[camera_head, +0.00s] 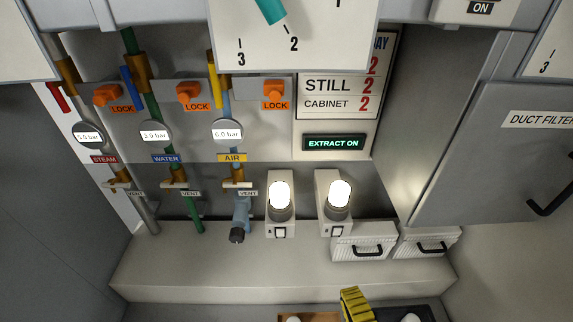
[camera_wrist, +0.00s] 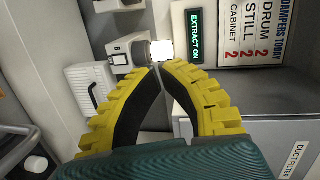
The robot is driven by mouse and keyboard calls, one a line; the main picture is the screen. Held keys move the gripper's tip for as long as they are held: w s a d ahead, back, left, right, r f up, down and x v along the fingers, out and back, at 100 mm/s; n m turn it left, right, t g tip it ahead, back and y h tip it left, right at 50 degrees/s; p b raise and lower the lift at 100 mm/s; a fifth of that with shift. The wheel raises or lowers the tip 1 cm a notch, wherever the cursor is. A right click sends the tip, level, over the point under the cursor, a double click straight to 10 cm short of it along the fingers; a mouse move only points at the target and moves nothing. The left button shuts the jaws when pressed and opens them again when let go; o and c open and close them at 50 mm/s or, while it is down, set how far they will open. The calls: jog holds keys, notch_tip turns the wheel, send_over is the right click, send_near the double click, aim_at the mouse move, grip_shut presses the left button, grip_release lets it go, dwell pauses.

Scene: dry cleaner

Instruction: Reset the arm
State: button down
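My gripper (camera_wrist: 158,69) has two yellow ribbed fingers with black inner pads. In the wrist view the fingers curve inward and their tips come together, with nothing seen between them. In the head view part of the yellow gripper (camera_head: 355,305) shows at the bottom edge, right of centre, in front of the pale ledge (camera_head: 200,265). The rest of the arm is hidden below the frame.
Behind are steam, water and air pipes with orange locks (camera_head: 189,95), two lit lamps (camera_head: 280,195), two ribbed white boxes with black handles (camera_head: 363,242) and an "EXTRACT ON" display (camera_head: 333,142). A grey duct filter door (camera_head: 490,150) stands at right. The ledge front is bare.

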jog(key=w+a+r+n+t+y+p, duration=0.1)
jog(key=w+a+r+n, duration=0.15)
jog(key=r, duration=0.45)
jog(key=w+a+r+n+t+p, duration=0.1)
jog(key=a+r+n+t, duration=0.15)
jog(key=r, duration=0.45)
jog(key=w+a+r+n+y+p, duration=0.1)
jog(key=a+r+n, duration=0.2)
jog(key=r, duration=0.5)
jog(key=s+d+r+n+t+h, duration=0.3)
jog(key=s+r+n+h, duration=0.1)
jog(key=r, duration=0.4)
jog(key=shift+s+n+h, duration=0.25)
jog(key=shift+n+h, duration=0.25)
jog(key=shift+n, duration=0.9)
jog(key=shift+r, duration=0.1)
